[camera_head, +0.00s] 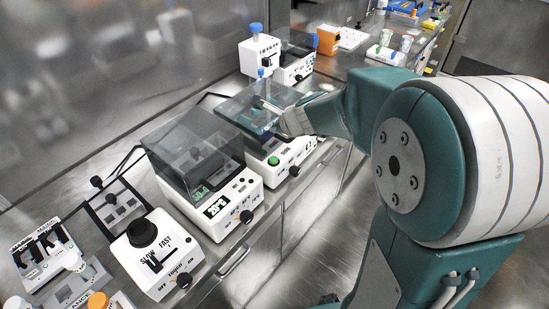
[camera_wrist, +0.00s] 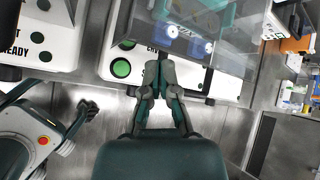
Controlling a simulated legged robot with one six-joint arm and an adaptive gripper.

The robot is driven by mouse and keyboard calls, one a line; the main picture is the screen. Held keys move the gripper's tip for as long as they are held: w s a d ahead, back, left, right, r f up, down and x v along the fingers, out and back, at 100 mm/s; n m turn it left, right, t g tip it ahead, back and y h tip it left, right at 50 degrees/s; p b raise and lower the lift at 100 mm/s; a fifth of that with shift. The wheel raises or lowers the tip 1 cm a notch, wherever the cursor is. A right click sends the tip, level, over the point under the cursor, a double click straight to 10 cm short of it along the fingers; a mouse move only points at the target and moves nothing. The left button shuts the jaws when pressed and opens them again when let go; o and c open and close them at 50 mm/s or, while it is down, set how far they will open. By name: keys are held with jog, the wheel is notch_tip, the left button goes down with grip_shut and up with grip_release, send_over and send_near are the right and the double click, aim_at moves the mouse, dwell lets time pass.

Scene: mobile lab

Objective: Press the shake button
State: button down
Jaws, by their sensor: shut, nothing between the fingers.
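A white shaker unit with a clear lid (camera_head: 262,100) stands on the steel bench. A round green button (camera_head: 274,160) is on its front; the button also shows in the wrist view (camera_wrist: 121,68), left of my fingertips. Lettering beside it is partly hidden by my fingers, so I cannot read which label belongs to it. My gripper (camera_head: 287,124) is shut and empty, at the front of this unit. In the wrist view, my gripper (camera_wrist: 161,66) has its fingertips over the front panel, to the right of the green button and apart from it in the picture.
A second lidded unit (camera_head: 197,155) with a green display stands to the left. A vortex mixer (camera_head: 157,253) marked slow and fast is nearer still. A white device with a blue-capped tube (camera_head: 257,50) stands behind. Open floor lies in front of the bench.

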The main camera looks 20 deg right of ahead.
aim_at(275, 160)
jog(key=shift+a+f, duration=0.2)
jog(key=shift+f, duration=0.75)
jog(key=shift+a+f, duration=0.2)
jog(key=shift+f, duration=0.75)
jog(key=shift+d+f, duration=0.2)
jog(key=shift+f, duration=2.3)
jog(key=shift+f, duration=0.35)
jog(key=shift+f, duration=0.5)
jog(key=shift+r, duration=0.95)
